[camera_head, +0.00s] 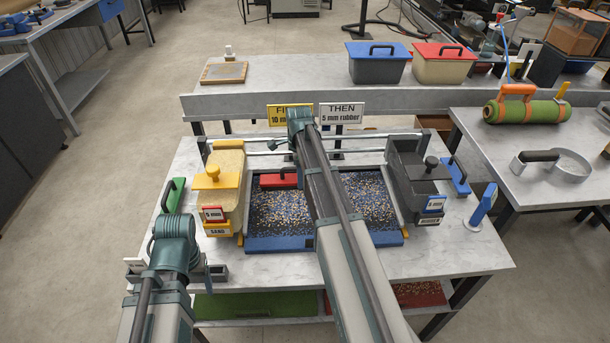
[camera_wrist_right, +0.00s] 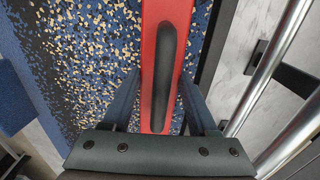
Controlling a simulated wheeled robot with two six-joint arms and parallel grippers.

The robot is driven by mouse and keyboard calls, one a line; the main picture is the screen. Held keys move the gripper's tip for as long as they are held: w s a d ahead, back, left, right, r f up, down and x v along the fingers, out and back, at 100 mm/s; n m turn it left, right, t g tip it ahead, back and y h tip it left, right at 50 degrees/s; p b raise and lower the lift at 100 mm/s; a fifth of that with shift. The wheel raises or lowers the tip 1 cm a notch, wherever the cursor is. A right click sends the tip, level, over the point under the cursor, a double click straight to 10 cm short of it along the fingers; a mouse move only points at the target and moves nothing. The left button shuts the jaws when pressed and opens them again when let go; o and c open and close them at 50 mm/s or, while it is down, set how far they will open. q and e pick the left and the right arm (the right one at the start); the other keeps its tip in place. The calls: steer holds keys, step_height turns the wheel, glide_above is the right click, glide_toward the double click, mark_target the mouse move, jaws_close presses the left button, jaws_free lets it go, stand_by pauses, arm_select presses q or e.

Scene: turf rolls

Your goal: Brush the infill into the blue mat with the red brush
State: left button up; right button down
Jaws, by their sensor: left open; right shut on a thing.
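The blue mat (camera_head: 280,243) lies on the middle table, with tan and dark infill specks (camera_head: 278,212) scattered over it. The red brush (camera_head: 278,181) is on the mat's far left part. In the right wrist view the brush (camera_wrist_right: 152,14) has a long black handle (camera_wrist_right: 166,75) between my right gripper's fingers (camera_wrist_right: 160,105). My right gripper is shut on this handle; in the head view my own arm hides it and part of the mat. My left gripper (camera_head: 207,272) is open at the table's near left, mostly hidden by its arm and away from the mat.
A dark grey box (camera_head: 418,178) stands on the right. A rail (camera_head: 370,135) and two signs (camera_head: 341,112) stand behind. A blue upright tool (camera_head: 482,206) is at the right edge.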

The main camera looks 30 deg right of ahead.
steer(key=shift+w+a, duration=0.2)
steer(key=shift+a, duration=0.3)
steer(key=shift+s+d, duration=1.05)
steer(key=shift+d, duration=1.4)
steer(key=shift+s+d, duration=1.05)
steer(key=shift+d, duration=1.35)
steer(key=shift+s+d, duration=1.05)
steer(key=shift+d, duration=1.4)
steer(key=shift+w+a, duration=0.35)
steer(key=shift+a, duration=0.4)
steer(key=shift+w+a, duration=0.3)
steer(key=shift+a, duration=0.45)
steer(key=shift+d, duration=0.15)
